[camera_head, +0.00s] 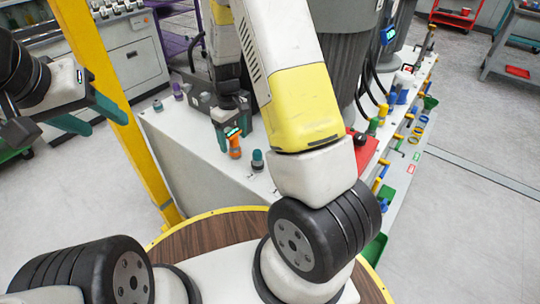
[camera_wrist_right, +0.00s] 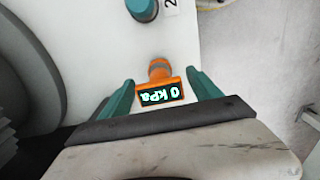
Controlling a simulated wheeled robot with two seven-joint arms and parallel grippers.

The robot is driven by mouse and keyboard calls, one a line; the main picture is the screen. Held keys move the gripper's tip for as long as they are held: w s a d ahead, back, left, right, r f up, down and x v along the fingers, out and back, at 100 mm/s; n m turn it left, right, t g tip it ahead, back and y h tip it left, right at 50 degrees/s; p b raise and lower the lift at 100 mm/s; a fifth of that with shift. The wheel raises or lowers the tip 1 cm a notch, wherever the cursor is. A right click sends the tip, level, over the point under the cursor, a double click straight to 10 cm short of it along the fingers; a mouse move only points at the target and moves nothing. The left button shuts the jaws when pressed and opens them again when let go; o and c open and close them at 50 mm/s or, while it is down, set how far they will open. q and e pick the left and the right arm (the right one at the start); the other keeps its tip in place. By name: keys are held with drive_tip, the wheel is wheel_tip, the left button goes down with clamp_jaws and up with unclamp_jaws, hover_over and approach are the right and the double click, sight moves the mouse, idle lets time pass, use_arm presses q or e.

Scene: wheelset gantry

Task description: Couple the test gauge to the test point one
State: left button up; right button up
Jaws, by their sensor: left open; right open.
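The orange test gauge (camera_wrist_right: 158,91), its display reading 0 kPa, stands at the white bench top; it also shows in the head view (camera_head: 235,147). My right gripper (camera_wrist_right: 155,95) is open, with its teal fingers on either side of the gauge; there are gaps at the gauge's sides. A teal-capped fitting (camera_head: 257,160) stands beside the gauge; in the wrist view a teal fitting (camera_wrist_right: 142,8) has a label reading 2. I cannot make out which fitting is test point one. My left gripper (camera_head: 88,115) is open and empty at the left, away from the bench.
Purple (camera_head: 177,91) and grey (camera_head: 157,105) fittings stand at the bench's left end. A yellow post (camera_head: 120,110) rises between my left gripper and the white bench (camera_head: 195,150). Grey cylinders and a red block (camera_head: 362,153) stand to the right. Colourful fittings line the bench's right edge.

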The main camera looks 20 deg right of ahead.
sight(233, 132)
idle(0.6)
clamp_jaws()
drive_tip(key=shift+r, duration=0.15)
drive_tip(key=shift+r, duration=2.85)
